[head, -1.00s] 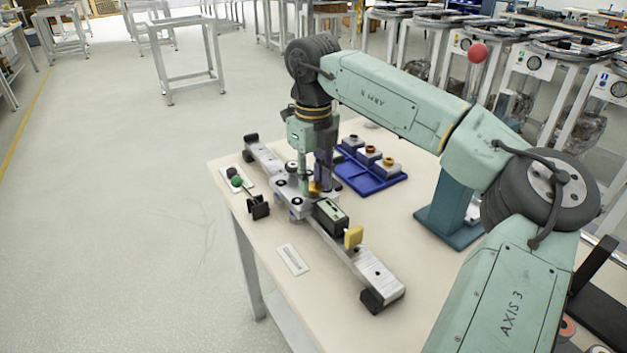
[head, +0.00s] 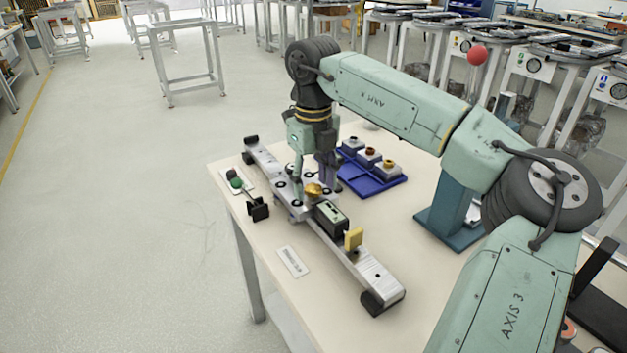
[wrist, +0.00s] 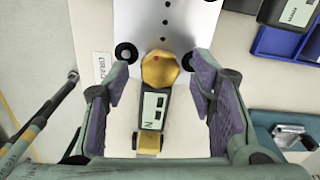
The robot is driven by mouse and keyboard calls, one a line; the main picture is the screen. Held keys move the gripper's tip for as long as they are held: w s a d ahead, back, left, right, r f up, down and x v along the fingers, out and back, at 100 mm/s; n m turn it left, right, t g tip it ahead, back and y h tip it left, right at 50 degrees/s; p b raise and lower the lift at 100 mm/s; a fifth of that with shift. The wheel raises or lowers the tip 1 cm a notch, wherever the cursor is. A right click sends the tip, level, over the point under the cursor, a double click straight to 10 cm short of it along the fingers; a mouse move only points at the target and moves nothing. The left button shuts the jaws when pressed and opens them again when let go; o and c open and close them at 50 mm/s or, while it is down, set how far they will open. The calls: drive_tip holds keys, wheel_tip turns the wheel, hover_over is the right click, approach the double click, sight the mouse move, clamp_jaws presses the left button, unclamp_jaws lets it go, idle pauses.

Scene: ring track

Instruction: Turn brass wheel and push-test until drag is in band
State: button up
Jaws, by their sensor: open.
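The brass wheel (head: 314,189) is a faceted gold knob on the silver carriage plate (wrist: 182,22); in the wrist view the wheel (wrist: 160,70) shows a small red mark near its top. My gripper (wrist: 160,60) is open, with purple-padded fingers on either side of the wheel and gaps showing on both sides. In the head view my gripper (head: 312,187) points down over the carriage. Below the wheel sits a dark force gauge (wrist: 152,109) with a pale screen marked N; its reading is too small to tell. A yellow pad (head: 353,238) stands at its end.
The carriage rides a long metal rail (head: 365,264) with black end blocks. A green-knobbed lever (head: 236,182) is at the left. A blue tray (head: 366,187) with several grey blocks lies behind.

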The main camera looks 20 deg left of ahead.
sight(313, 188)
wheel_tip(313, 188, up, 12)
idle(0.6)
drive_tip(key=shift+s, duration=0.1)
idle(0.4)
